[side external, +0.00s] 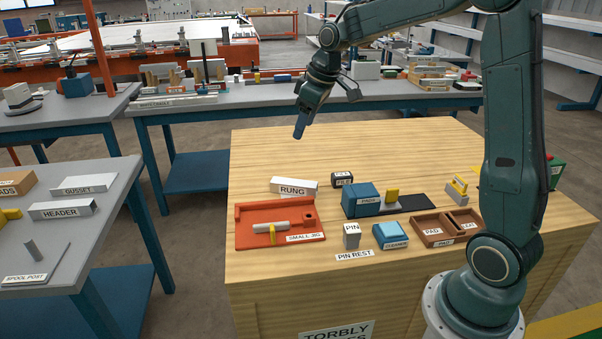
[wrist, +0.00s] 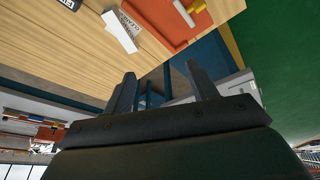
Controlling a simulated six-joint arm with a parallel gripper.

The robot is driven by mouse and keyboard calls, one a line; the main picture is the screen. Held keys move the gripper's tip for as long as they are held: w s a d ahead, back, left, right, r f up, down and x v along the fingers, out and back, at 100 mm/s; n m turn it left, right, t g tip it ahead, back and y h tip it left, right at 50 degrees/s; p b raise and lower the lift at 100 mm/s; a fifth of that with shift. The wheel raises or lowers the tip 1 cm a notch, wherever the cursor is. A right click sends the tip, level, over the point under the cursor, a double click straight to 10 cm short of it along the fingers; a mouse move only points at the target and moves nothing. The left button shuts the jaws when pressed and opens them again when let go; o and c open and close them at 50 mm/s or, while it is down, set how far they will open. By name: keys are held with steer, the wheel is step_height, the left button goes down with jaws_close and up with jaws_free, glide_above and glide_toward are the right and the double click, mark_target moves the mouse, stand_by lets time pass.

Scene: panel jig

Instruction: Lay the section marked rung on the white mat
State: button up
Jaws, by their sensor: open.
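The rung (side external: 293,186) is a white block with "RUNG" on its front. It lies on the wooden table just behind the orange small jig (side external: 250,238). A white block beside the orange jig in the wrist view (wrist: 118,32) looks like the same rung. My gripper (side external: 299,132) is in the air above and behind the rung, well apart from it. In the wrist view its two fingers (wrist: 162,85) stand wide apart with nothing between them. I cannot make out a white mat in either view.
The table's back left is bare wood. A grey side bench (side external: 110,205) holds labelled parts.

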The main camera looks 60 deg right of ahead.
steer(key=s+a+r+m, duration=0.1)
steer(key=s+a+r, duration=0.2)
steer(key=s+a, duration=0.3)
steer(key=s+a+r, duration=0.3)
steer(key=s, duration=0.5)
steer(key=s+a+f+m+t, duration=0.1)
steer(key=s, duration=0.5)
steer(key=s+a+f+m, duration=0.1)
steer(key=s+a+f, duration=0.1)
steer(key=s, duration=0.5)
steer(key=shift+a+t, duration=0.15)
steer(key=shift+t, duration=0.25)
